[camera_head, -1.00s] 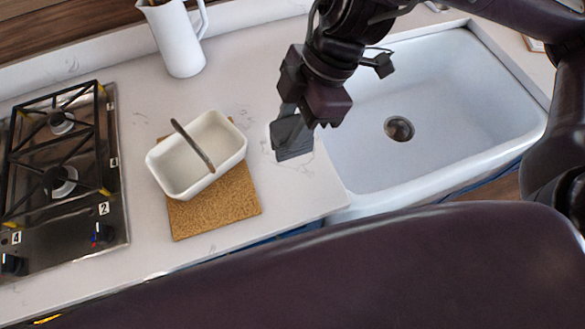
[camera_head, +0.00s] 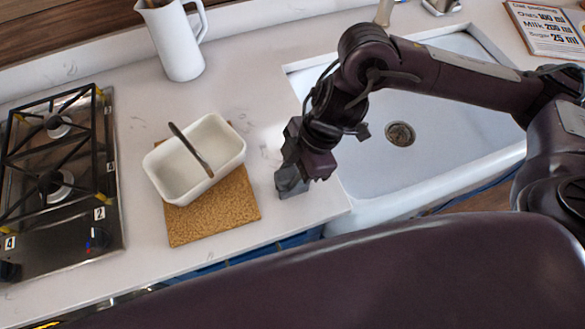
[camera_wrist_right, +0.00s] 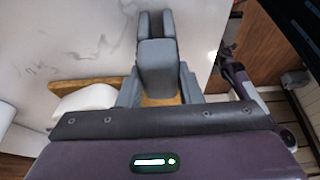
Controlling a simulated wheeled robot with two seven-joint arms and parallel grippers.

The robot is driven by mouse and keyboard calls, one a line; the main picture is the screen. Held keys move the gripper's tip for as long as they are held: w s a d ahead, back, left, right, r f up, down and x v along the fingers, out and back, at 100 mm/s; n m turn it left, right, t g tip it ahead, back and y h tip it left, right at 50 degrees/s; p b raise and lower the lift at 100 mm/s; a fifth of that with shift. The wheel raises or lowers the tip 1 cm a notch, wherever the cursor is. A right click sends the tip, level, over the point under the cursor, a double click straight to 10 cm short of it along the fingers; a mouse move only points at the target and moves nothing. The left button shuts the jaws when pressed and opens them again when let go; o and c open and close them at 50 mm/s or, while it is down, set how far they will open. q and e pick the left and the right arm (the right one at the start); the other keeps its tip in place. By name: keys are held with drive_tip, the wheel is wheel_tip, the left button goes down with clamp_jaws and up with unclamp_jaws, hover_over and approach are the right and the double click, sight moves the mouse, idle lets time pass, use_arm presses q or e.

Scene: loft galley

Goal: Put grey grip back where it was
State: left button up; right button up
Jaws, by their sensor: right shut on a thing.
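The grey grip (camera_wrist_right: 157,62) is a small block between the fingers of my right gripper (camera_wrist_right: 159,84) in the wrist view. In the head view my right gripper (camera_head: 291,168) points down, with the grey grip (camera_head: 291,186) at its tips. The grip is low over or on the white worktop, between the cork mat and the sink; I cannot tell whether it touches. The fingers hide part of it. My left gripper is not in view.
A white dish (camera_head: 222,139) with a dark utensil (camera_head: 190,148) across it sits on a cork mat (camera_head: 215,213). A hob (camera_head: 75,195) is at left, a white jug (camera_head: 176,45) behind, a sink (camera_head: 450,125) at right. A recipe board (camera_head: 546,28) stands back right.

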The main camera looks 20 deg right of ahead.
drive_tip(key=shift+f, duration=0.2)
drive_tip(key=o, duration=1)
drive_tip(key=shift+r, duration=0.1)
drive_tip(key=shift+r, duration=0.2)
drive_tip(key=p+v, duration=0.1)
drive_tip(key=v, duration=1.1)
drive_tip(key=shift+s+f, duration=0.1)
drive_tip(key=shift+f, duration=0.05)
